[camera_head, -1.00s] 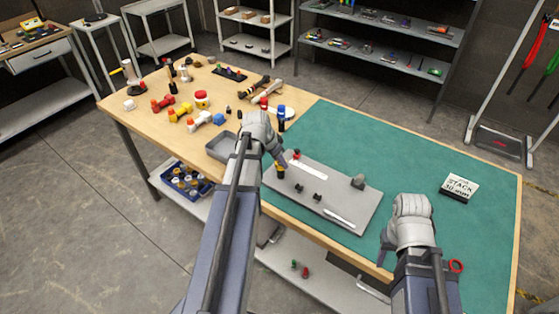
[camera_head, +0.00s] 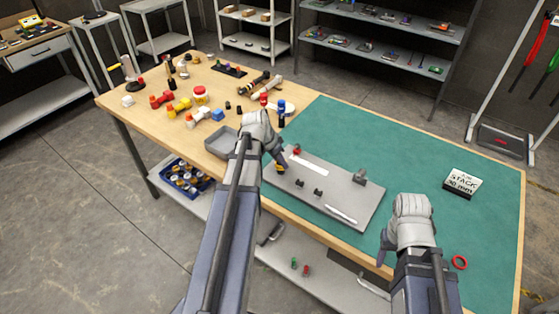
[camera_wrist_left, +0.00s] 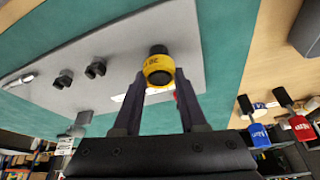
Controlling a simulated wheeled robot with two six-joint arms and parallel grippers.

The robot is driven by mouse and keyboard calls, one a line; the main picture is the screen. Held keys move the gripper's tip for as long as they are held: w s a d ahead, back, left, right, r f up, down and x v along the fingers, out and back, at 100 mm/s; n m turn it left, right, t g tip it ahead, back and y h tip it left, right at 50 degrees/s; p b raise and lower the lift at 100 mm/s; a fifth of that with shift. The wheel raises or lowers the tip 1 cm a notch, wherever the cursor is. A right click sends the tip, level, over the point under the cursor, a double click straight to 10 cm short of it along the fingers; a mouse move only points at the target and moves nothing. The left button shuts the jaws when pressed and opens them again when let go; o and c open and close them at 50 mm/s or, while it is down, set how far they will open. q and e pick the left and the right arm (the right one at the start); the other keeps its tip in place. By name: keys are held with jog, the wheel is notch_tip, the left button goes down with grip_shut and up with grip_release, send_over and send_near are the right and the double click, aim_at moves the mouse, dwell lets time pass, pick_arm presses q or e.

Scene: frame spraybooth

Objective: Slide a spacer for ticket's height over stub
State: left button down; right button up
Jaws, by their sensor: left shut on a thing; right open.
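My left gripper (camera_head: 281,162) is shut on a yellow spacer (camera_wrist_left: 158,70) at the left end of a grey plate (camera_head: 335,205). In the left wrist view the spacer is a ring with dark markings, between the fingertips. A dark round stub end (camera_wrist_left: 158,50) shows in its opening; how far the ring sits over it is hard to tell. The ticket (camera_head: 462,182), a white-faced block reading "STACK 30 mm", stands on the green mat at the right. My right gripper (camera_head: 385,256) is open and empty near the table's front edge.
The plate also carries two small black clips (camera_head: 309,189), a grey block (camera_head: 359,176) and a white pen-like stick (camera_head: 341,214). A red ring (camera_head: 460,262) lies near the right gripper. A grey tray (camera_head: 222,145) and coloured parts are at the left.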

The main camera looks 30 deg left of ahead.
pick_arm(q)
jog(key=shift+f, duration=0.3)
jog(key=shift+c, duration=1.9)
grip_release()
jog(key=shift+r, duration=0.1)
jog(key=p+v, duration=0.7)
jog(key=shift+r, duration=0.3)
jog(key=shift+s, duration=0.15)
